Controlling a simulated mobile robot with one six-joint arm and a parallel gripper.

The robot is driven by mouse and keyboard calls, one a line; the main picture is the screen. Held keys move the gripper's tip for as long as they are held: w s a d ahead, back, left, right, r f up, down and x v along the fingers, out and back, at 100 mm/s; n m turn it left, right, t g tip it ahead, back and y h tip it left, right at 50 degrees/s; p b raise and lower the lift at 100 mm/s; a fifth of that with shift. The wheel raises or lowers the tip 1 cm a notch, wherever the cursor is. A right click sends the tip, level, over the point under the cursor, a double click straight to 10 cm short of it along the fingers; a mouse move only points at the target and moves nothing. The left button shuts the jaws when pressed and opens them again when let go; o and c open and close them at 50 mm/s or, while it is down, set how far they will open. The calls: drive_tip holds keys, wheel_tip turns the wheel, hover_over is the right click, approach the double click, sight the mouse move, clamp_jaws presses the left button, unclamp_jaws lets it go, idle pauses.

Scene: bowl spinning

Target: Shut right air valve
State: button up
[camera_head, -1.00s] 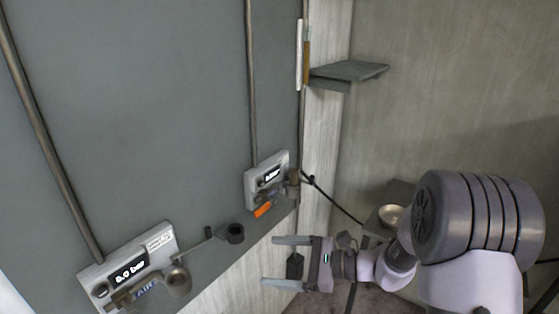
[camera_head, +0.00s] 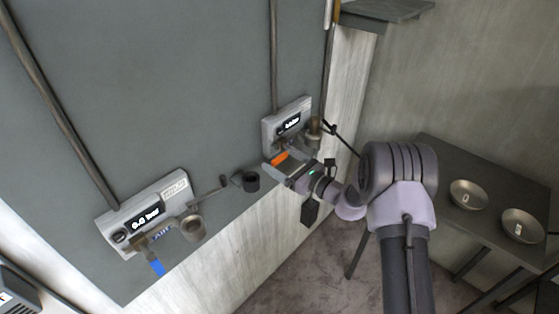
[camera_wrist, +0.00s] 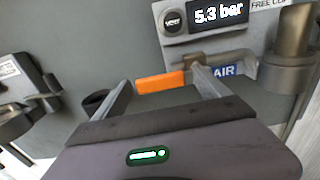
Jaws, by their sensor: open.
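The right air valve has an orange handle (camera_head: 279,158) under the right wall unit (camera_head: 288,124). In the wrist view the orange handle (camera_wrist: 160,82) lies roughly level, between and just beyond my fingertips. The unit's display (camera_wrist: 218,16) reads 5.3 bar, with a blue AIR label (camera_wrist: 222,71) below it. My gripper (camera_head: 284,168) is open at the handle, and it also shows in the wrist view (camera_wrist: 160,90) with its fingers on either side of the handle. I cannot tell whether either finger touches it.
A left wall unit (camera_head: 148,208) has a blue handle (camera_head: 157,267) hanging below it. A dark cup-shaped holder (camera_head: 251,181) sits between the units. A dark table (camera_head: 459,156) with two metal bowls (camera_head: 468,195) stands at the right.

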drive_tip(key=shift+w+a, duration=0.3)
drive_tip(key=shift+a, duration=0.1)
drive_tip(key=shift+c, duration=0.5)
clamp_jaws()
drive_tip(key=shift+f, duration=0.1)
